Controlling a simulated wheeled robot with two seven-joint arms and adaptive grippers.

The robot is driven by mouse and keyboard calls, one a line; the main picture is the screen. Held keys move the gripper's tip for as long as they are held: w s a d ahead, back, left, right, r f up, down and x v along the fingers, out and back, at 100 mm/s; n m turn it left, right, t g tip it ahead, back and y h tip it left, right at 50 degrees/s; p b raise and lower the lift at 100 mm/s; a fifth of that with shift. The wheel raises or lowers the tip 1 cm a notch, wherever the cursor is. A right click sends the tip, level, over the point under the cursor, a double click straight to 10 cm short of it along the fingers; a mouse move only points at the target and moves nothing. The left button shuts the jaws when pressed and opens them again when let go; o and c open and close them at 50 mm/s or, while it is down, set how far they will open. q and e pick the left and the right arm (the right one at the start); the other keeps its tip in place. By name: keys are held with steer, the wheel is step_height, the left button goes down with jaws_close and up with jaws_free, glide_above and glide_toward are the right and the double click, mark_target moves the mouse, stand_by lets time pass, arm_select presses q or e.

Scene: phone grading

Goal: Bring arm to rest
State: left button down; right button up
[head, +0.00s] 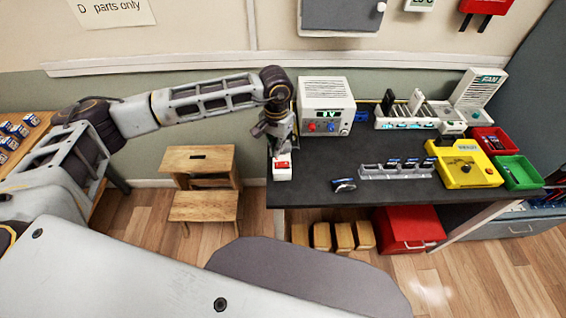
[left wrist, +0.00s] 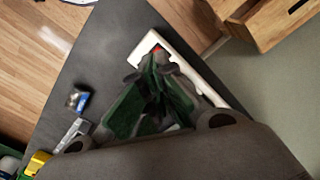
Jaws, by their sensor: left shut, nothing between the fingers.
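My left arm reaches in from the left, across to the left end of the dark table (head: 330,192). My left gripper (head: 280,150) points down over a small white box with a red top (head: 282,172). In the left wrist view the gripper (left wrist: 155,85) is shut, with nothing seen between its green-padded fingers. The white box (left wrist: 150,42) with its red part lies just beyond and beneath the fingertips there. I cannot tell whether they touch. My right gripper is not in view.
A white power supply (head: 327,105) stands behind the gripper. A loose phone-like item (head: 343,185), a grey slotted rack (head: 370,172), a yellow device (head: 470,178), and red (head: 490,133) and green (head: 520,180) bins lie further right. A wooden step stool (head: 200,205) stands left of the table.

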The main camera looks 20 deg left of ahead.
arm_select(q)
steer(key=shift+r, duration=0.2)
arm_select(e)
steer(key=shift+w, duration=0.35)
